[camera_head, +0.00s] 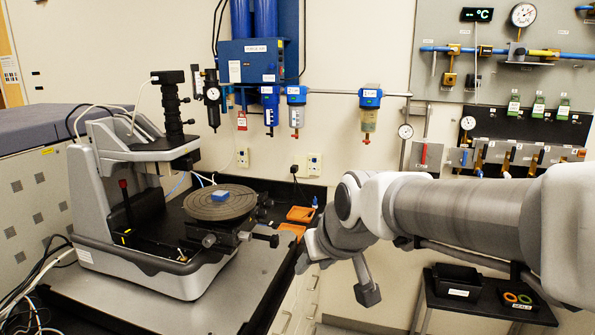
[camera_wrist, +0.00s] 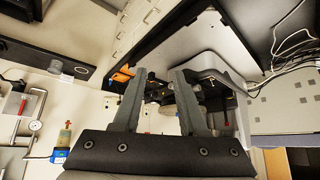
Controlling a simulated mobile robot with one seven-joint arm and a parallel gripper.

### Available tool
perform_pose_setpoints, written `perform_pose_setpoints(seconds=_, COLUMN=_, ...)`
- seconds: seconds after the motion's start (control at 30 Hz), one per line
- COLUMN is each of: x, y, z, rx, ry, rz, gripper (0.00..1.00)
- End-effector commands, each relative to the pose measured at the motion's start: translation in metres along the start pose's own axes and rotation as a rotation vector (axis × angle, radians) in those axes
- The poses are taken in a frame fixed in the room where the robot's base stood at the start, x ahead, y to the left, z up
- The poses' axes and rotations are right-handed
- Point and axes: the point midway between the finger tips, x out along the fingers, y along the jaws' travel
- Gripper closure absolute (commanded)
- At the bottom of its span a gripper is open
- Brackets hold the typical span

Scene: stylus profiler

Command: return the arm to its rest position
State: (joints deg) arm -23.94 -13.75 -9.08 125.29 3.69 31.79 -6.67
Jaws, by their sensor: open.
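My arm (camera_head: 440,205) reaches in from the right edge in the head view, stretched left across the picture. Its end hangs in front of the wall, to the right of the profiler's bench. My gripper (camera_wrist: 158,78) shows in the wrist view with its two dark fingers apart and nothing between them. In the head view the fingers are small and partly hidden by the wrist. The stylus profiler (camera_head: 90,205) stands on the bench at left. A small blue block (camera_head: 221,196) lies on its round stage (camera_head: 232,210), apart from my gripper.
Orange trays (camera_head: 300,214) lie at the bench's right side, close to my gripper in the picture. A black shelf (camera_head: 480,312) with a dark bin (camera_head: 457,279) is below my arm. Air regulators and gauges line the back wall. Cables hang at lower left.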

Motion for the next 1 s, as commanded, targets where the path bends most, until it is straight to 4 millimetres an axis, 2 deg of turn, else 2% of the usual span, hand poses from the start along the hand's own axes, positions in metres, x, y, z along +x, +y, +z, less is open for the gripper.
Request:
perform_pose_setpoints(seconds=0.03, x=-0.011, y=0.012, z=0.02, rx=0.033, ry=-0.007, rz=0.017, gripper=0.58)
perform_pose_setpoints(seconds=0.1, x=-0.025, y=0.023, z=0.046, rx=0.073, ry=-0.028, rz=0.039, gripper=0.58)
perform_pose_setpoints(seconds=0.3, x=-0.058, y=0.044, z=0.123, rx=0.177, ry=-0.086, rz=0.118, gripper=0.58)
perform_pose_setpoints(seconds=0.4, x=-0.067, y=0.048, z=0.154, rx=0.22, ry=-0.111, rz=0.156, gripper=0.58)
perform_pose_setpoints(seconds=0.5, x=-0.072, y=0.051, z=0.175, rx=0.247, ry=-0.129, rz=0.184, gripper=0.58)
perform_pose_setpoints(seconds=0.67, x=-0.076, y=0.052, z=0.189, rx=0.268, ry=-0.144, rz=0.204, gripper=0.58)
perform_pose_setpoints(seconds=1.0, x=-0.076, y=0.051, z=0.189, rx=0.268, ry=-0.144, rz=0.203, gripper=0.58)
